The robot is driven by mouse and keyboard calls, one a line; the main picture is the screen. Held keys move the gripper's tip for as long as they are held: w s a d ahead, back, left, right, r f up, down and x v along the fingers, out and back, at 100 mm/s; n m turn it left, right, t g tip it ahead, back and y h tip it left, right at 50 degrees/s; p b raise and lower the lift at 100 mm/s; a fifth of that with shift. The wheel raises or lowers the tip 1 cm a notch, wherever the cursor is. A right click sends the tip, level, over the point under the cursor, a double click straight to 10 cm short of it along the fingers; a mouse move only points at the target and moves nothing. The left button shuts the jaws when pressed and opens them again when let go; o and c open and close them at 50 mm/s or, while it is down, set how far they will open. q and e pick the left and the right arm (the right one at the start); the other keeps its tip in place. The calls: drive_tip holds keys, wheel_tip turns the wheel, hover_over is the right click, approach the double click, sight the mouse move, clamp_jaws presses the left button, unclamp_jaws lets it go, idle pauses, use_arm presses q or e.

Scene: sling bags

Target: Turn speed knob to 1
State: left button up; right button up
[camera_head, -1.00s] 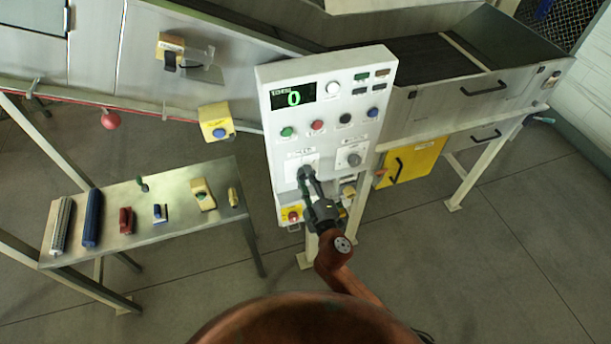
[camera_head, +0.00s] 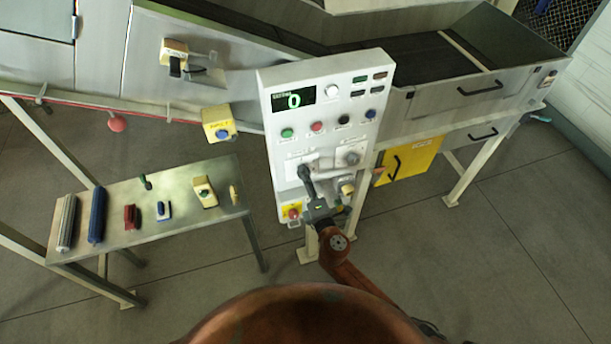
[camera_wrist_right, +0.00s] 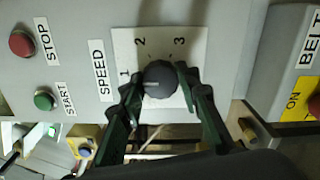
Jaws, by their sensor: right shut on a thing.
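The speed knob (camera_wrist_right: 158,78) is a dark grey round knob on a white plate (camera_wrist_right: 190,45) marked 1, 2 and 3, beside a SPEED label, in the right wrist view. A pale line on the knob points left, roughly toward the 1. My right gripper (camera_wrist_right: 160,84) is shut on the knob, one dark green finger on each side. In the head view, my right gripper (camera_head: 306,174) reaches the lower left of the white control panel (camera_head: 270,140) and hides the knob. My left gripper is not in view.
A metal table (camera_head: 180,225) with several small items stands left. A conveyor (camera_head: 425,70) runs behind.

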idle(0.4)
drive_tip(key=o, duration=1.2)
drive_tip(key=shift+c, duration=0.2)
drive_tip(key=v, duration=1.2)
